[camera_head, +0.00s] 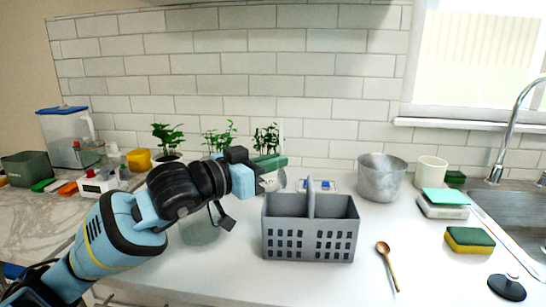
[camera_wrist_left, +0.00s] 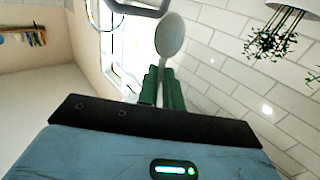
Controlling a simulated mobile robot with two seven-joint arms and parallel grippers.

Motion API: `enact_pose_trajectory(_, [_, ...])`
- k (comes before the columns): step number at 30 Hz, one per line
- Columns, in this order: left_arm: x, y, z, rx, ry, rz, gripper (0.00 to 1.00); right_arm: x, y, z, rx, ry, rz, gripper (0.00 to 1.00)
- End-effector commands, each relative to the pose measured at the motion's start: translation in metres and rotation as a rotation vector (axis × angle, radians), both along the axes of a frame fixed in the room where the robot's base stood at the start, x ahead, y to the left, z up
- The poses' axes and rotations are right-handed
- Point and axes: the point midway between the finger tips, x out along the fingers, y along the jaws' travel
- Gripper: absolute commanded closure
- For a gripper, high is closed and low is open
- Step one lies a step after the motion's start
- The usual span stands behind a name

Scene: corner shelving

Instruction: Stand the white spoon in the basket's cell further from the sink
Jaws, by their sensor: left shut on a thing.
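The grey basket (camera_head: 310,228) stands on the white counter, with two cells split by a tall middle divider. The sink (camera_head: 520,205) is at the right, so the left cell is the one further from it. My left gripper (camera_head: 272,164) is above and just behind the left cell, pointing right. In the left wrist view its green fingers (camera_wrist_left: 163,88) are shut on the handle of the white spoon (camera_wrist_left: 170,36), whose bowl extends beyond the fingertips. In the head view I cannot clearly make out the spoon. My right gripper is not in view.
A wooden spoon (camera_head: 388,262) lies right of the basket. A metal pot (camera_head: 381,178), a white cup (camera_head: 432,172) and a sponge (camera_head: 469,240) stand further right. Potted plants (camera_head: 218,136) line the wall behind my arm. The counter in front of the basket is clear.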

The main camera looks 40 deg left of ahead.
Motion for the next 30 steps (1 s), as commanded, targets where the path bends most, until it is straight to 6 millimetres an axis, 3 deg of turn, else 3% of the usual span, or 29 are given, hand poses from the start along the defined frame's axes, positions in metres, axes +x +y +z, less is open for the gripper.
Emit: enact_pose_trajectory(30, [0.0, 0.0, -0.069, 0.001, 0.001, 0.001, 1.0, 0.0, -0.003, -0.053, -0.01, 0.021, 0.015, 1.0])
